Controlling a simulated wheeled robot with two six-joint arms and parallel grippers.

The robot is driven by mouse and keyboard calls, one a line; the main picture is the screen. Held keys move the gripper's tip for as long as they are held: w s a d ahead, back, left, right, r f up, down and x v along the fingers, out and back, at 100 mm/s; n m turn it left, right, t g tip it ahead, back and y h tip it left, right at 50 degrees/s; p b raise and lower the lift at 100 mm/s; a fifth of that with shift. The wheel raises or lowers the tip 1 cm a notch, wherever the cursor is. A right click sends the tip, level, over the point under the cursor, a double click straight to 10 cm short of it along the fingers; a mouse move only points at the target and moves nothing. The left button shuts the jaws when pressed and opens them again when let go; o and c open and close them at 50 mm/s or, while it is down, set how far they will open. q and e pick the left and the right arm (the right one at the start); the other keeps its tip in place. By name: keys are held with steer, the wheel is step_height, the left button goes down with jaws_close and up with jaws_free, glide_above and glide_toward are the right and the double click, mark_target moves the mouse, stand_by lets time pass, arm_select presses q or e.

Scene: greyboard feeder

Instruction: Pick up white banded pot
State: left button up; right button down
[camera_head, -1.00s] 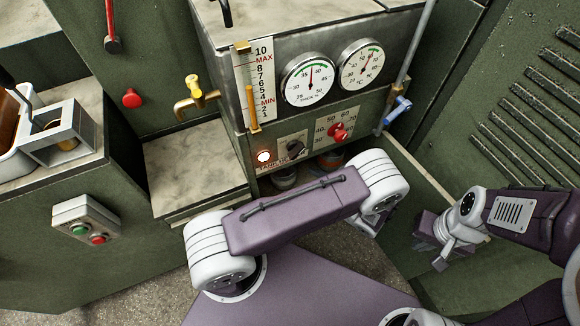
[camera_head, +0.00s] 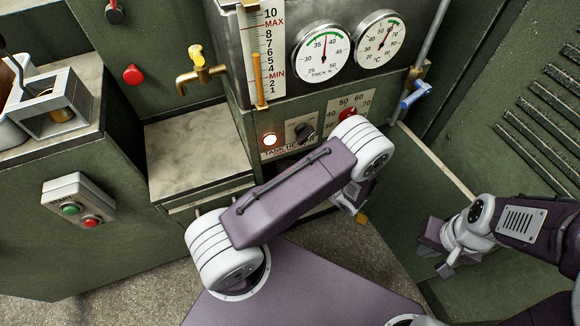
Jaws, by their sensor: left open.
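I cannot make out the white banded pot in the head view now. The recess under the dial panel is largely covered by my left arm. My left gripper (camera_head: 349,197) is mostly hidden behind the white wrist joint of that arm, low in front of the panel. Its jaws are open, and nothing is seen in them. My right gripper (camera_head: 436,240) is at the right, in front of the green side wall, well apart from the left one. I cannot tell how far its fingers are parted.
A bare stone-topped step (camera_head: 198,150) lies left of the dial panel (camera_head: 335,118). A brass tap (camera_head: 198,75) and a blue-handled valve (camera_head: 415,95) stick out. At the left are a metal holder (camera_head: 42,118) on a counter and a button box (camera_head: 78,203).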

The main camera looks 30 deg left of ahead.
arm_select(q)
steer(key=c, duration=1.5)
steer(key=shift+c, duration=0.4)
steer(key=shift+r, duration=0.1)
